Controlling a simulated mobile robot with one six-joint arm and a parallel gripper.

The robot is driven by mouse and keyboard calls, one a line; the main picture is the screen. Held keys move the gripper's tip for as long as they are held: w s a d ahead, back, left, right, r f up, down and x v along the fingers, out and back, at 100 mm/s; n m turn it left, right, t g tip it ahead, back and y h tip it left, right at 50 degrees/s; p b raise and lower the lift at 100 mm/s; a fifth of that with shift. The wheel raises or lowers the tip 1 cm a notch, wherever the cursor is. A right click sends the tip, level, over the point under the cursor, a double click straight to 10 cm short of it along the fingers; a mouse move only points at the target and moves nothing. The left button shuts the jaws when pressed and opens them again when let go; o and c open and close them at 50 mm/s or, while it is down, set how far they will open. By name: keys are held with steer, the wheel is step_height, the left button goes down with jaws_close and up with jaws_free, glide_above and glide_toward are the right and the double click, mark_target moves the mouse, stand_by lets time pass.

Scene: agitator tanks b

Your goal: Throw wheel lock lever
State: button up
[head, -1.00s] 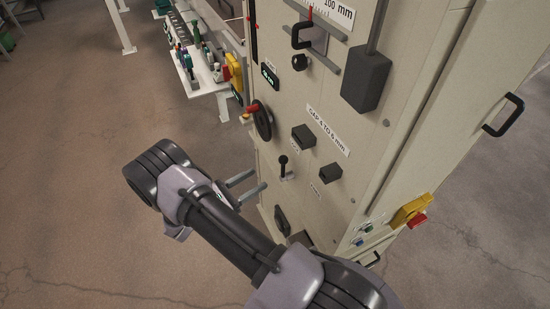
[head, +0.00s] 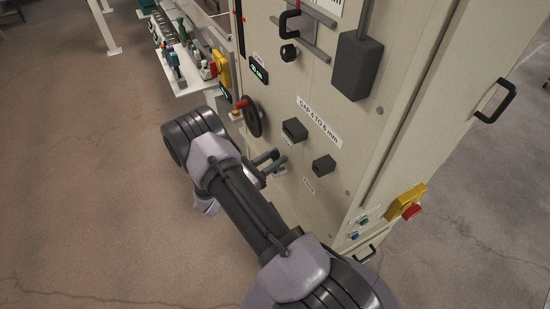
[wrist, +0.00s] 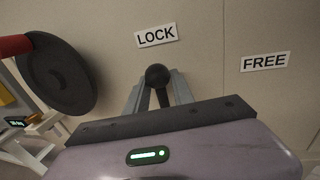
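The wheel lock lever shows in the wrist view as a black ball knob (wrist: 157,75) on a dark stem, just below the LOCK label (wrist: 157,35). The FREE label (wrist: 264,61) is to its right. My gripper (wrist: 158,92) has one grey finger on each side of the lever, and the fingers stand apart. I cannot tell whether either finger touches the stem. In the head view my gripper (head: 268,163) is at the panel, and it mostly hides the lever. The black handwheel (wrist: 57,75) with its red handle (wrist: 14,45) is left of the lever.
The beige cabinet (head: 345,190) carries dark block knobs (head: 295,129) and (head: 323,166) right of my gripper. A yellow switch box with a red knob (head: 405,203) is on its side. A white bench (head: 190,82) with small items stands behind. The floor at left is clear.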

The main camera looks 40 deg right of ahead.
jaws_close()
stand_by(1.1)
